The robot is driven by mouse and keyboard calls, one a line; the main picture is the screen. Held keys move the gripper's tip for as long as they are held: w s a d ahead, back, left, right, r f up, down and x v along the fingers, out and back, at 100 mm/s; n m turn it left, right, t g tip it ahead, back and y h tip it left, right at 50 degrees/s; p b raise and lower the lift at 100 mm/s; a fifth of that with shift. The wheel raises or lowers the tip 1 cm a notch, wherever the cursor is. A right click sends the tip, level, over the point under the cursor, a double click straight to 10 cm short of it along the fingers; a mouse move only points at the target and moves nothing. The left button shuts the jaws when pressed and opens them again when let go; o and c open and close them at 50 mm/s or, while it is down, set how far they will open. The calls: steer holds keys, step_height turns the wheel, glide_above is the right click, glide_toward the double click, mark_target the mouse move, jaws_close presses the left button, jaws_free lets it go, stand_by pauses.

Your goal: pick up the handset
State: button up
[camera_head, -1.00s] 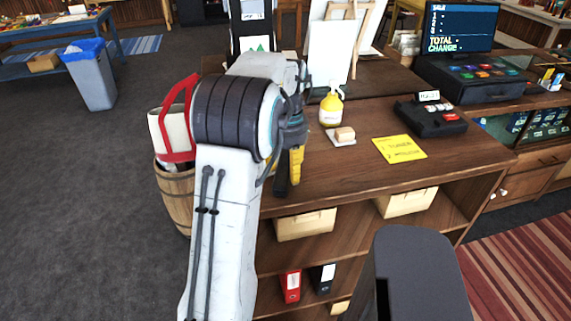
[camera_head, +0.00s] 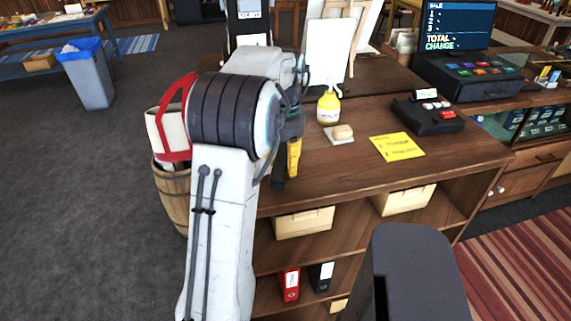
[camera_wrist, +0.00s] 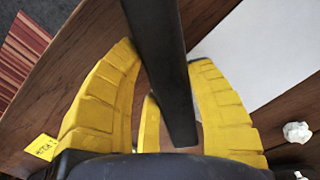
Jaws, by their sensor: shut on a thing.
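My gripper (camera_wrist: 163,62) is shut on a long dark bar, which looks like the handset (camera_wrist: 152,25). In the wrist view the bar runs from the top edge down between the yellow fingers. Its far end is cut off by the picture's edge. In the head view my gripper (camera_head: 293,158) is at the left end of the wooden counter (camera_head: 350,172), mostly hidden by my arm. One yellow finger shows there, with a dark part beside it. I cannot tell whether that part is the handset.
On the counter stand a yellow pump bottle (camera_head: 328,107), a sponge-like block (camera_head: 343,132) on a white dish, a yellow note (camera_head: 397,146) and a black card terminal (camera_head: 428,117). A barrel (camera_head: 172,197) stands left of the counter. White boards (camera_head: 328,52) stand behind.

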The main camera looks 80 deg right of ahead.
mark_target(287, 157)
steer(key=r, duration=0.3)
steer(key=shift+s+d, duration=0.15)
steer(key=shift+d, duration=0.05)
steer(key=s+d+r+p, duration=0.1)
steer(key=s, duration=0.1)
steer(key=s+d+r+p, duration=0.1)
steer(key=s+d+r, duration=0.1)
steer(key=s+d+r+p, duration=0.1)
steer(key=s+d+r, duration=0.1)
steer(key=shift+s+d, duration=0.1)
steer(key=shift+s, duration=0.2)
steer(key=shift+s+d+r+p, duration=0.45)
steer(key=shift+s+p, duration=0.1)
steer(key=shift+p, duration=0.1)
steer(key=shift+s+d+r+p, duration=0.3)
steer(key=shift+s+d+p, duration=0.1)
steer(key=shift+s+p, duration=0.2)
